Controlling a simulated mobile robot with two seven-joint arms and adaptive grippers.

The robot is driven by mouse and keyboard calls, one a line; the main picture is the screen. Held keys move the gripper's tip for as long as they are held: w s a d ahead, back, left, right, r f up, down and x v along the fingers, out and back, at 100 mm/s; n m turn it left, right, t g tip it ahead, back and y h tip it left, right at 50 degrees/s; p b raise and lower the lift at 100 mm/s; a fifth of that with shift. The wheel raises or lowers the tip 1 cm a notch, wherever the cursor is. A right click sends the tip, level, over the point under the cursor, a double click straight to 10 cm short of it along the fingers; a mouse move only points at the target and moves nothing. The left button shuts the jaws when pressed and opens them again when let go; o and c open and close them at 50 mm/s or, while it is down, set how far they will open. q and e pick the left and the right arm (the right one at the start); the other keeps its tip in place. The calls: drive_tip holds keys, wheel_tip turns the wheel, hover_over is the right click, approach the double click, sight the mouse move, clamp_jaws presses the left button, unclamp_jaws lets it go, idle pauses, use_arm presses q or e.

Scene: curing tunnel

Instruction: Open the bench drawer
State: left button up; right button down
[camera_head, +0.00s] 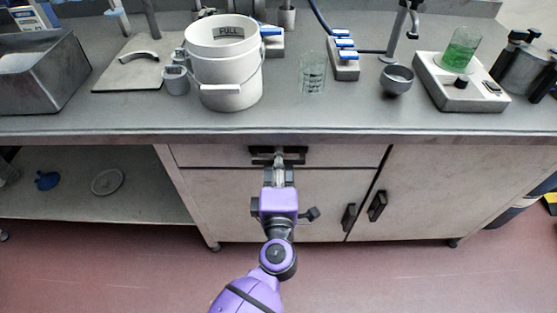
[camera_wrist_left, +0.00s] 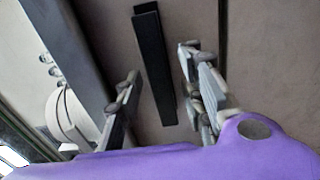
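The bench drawer (camera_head: 345,156) is a wide pale front just under the worktop, and it looks flush with the bench. Its black bar handle (camera_head: 297,151) is partly covered by my left gripper (camera_head: 279,160) in the head view. In the left wrist view the handle (camera_wrist_left: 153,70) lies between the two spread fingers of my left gripper (camera_wrist_left: 159,64), with gaps showing on both sides. The left gripper is open and holds nothing. I cannot tell how deep the fingers reach around the handle. My right gripper is not in view.
Below the drawer are cabinet doors with black handles (camera_head: 377,206). An open shelf (camera_head: 140,200) is at left. The worktop (camera_head: 300,121) overhangs the drawer and carries a white bucket (camera_head: 226,75), a glass beaker (camera_head: 313,74) and a stirrer plate (camera_head: 455,92). The floor in front is clear.

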use_arm(q)
drive_tip(key=shift+w, duration=0.4)
clamp_jaws()
drive_tip(key=shift+s, duration=0.2)
